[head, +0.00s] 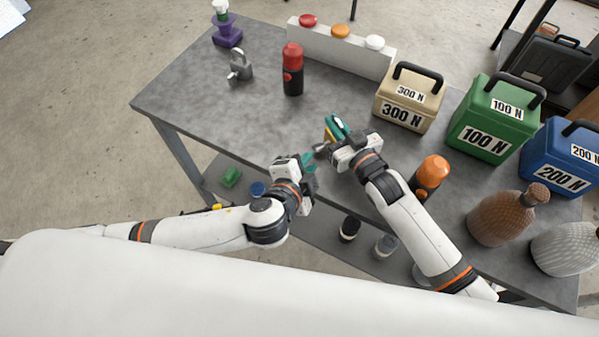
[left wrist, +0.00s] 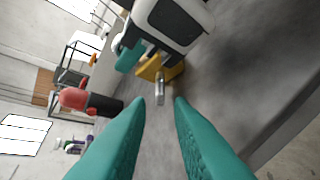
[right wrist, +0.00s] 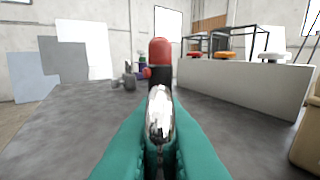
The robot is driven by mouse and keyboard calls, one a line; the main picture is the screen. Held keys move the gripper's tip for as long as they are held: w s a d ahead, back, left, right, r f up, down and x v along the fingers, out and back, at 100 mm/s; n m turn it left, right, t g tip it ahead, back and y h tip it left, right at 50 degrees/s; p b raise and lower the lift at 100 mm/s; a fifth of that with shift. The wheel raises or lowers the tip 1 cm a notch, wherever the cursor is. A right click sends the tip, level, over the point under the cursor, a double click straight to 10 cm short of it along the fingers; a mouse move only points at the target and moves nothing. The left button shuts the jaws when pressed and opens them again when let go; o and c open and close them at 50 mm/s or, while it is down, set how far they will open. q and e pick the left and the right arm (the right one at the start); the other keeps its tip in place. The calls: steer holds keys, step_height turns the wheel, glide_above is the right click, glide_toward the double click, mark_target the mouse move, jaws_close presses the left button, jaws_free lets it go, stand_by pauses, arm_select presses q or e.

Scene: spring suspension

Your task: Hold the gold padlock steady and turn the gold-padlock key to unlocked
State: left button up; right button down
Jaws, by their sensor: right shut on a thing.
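The gold padlock (head: 328,134) is held above the table by my right gripper (head: 340,126). It also shows in the left wrist view (left wrist: 152,69), partly covered by a right finger. In the right wrist view its silver shackle (right wrist: 160,115) stands between the shut teal fingers; its body is hidden there. The gold-padlock key (left wrist: 159,90) is a silver piece sticking out of the padlock towards my left gripper (left wrist: 160,102). The left gripper is open, its fingertips on either side of the line of the key and apart from it. In the head view the left gripper (head: 310,161) is just below the padlock.
A red and black bottle (head: 292,72) and a grey padlock-like piece (head: 239,68) stand farther back. Weight boxes, including a tan one (head: 408,92), stand to the right. An orange-topped bottle (head: 431,172) is close to my right forearm.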

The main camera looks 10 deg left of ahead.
arm_select(q)
steer(key=v, duration=0.5)
steer(key=shift+c, duration=0.3)
